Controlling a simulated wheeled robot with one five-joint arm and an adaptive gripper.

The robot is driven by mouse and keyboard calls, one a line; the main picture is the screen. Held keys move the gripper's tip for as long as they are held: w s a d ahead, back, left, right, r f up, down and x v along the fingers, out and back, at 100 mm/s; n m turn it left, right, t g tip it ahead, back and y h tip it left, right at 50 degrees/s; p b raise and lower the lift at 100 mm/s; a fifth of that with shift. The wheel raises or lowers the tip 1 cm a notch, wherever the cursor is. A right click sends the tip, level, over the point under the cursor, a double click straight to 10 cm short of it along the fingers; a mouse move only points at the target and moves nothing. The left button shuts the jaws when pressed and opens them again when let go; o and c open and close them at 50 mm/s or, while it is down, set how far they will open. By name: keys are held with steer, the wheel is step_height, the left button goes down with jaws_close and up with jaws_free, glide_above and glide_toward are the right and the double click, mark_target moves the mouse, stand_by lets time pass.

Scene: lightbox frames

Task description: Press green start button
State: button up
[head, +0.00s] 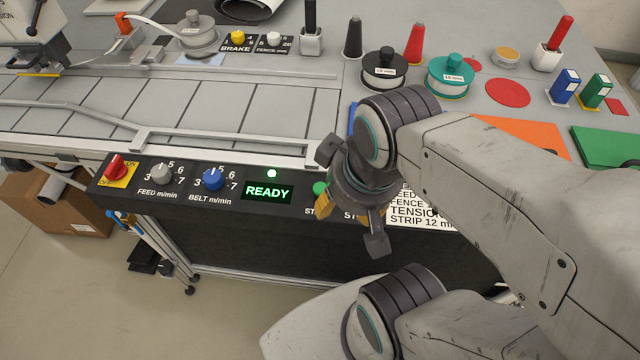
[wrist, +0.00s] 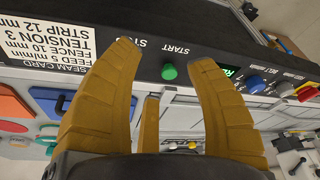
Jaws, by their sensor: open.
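The green start button (head: 320,188) is on the dark front panel, right of the lit READY display, and my gripper partly hides it in the head view. In the wrist view the green button (wrist: 169,71) shows whole, in the gap between my fingers, below the upside-down START label (wrist: 175,48). My gripper (head: 345,213) is in front of the panel, with its yellow fingers spread. In the wrist view the open gripper (wrist: 165,53) holds nothing. I cannot tell whether a finger touches the panel. A second label starting "ST" is partly hidden by a finger.
A red switch (head: 115,167), a grey feed knob (head: 159,173) and a blue belt knob (head: 213,179) are left of the READY display (head: 268,192). A white settings card (head: 422,216) is to the right. Spools and cones stand on the table behind.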

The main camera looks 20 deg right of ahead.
jaws_close()
stand_by(0.4)
stand_by(1.3)
